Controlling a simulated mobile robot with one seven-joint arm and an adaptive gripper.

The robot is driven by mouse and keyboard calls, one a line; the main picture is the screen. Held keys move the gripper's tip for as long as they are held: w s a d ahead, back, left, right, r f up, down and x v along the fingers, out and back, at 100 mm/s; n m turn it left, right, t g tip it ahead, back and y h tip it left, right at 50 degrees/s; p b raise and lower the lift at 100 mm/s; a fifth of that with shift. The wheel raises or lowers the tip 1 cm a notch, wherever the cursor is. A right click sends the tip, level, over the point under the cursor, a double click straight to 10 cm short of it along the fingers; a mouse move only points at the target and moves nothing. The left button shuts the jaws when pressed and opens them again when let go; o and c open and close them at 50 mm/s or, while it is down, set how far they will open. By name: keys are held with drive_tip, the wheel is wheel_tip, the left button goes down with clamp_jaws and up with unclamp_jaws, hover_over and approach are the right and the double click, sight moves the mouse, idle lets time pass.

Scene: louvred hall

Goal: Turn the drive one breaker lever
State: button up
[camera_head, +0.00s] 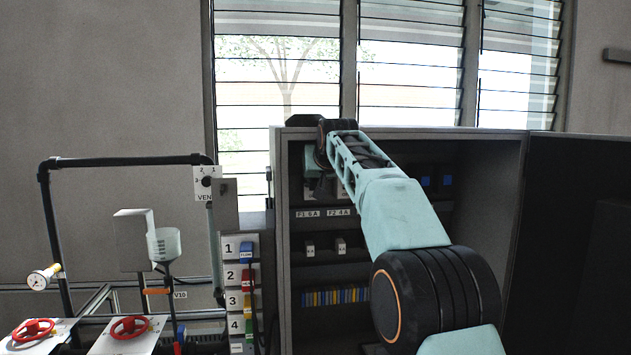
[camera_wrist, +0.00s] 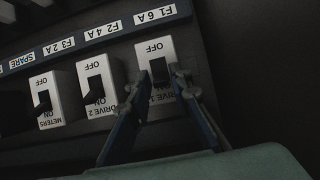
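In the wrist view the picture is upside down. The drive 1 breaker (camera_wrist: 153,50) is a white block with OFF at the picture's top and a dark lever (camera_wrist: 158,70) in its middle. Its DRIVE 1 text is partly hidden by my fingers. My gripper (camera_wrist: 157,84) is open, with one finger on each side of the lever; I cannot tell whether either finger touches it. In the head view the arm reaches into the upper left of the open cabinet (camera_head: 281,215), and the arm hides most of the gripper and the breaker.
The drive 2 breaker (camera_wrist: 97,88) stands close beside the left finger, and the meters breaker (camera_wrist: 46,100) is farther left. A dark cabinet wall is near on the right. The cabinet door (camera_head: 572,240) stands open. A pipe rig with red valve wheels (camera_head: 130,328) is at left.

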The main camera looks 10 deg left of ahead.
drive_tip(key=shift+o, duration=0.8)
drive_tip(key=shift+s+d+r, duration=0.15)
drive_tip(key=shift+s+r, duration=0.2)
drive_tip(key=shift+s, duration=0.2)
drive_tip(key=s+d, duration=0.3)
drive_tip(key=s, duration=0.8)
drive_tip(key=shift+s+d, duration=0.15)
drive_tip(key=shift+s, duration=0.1)
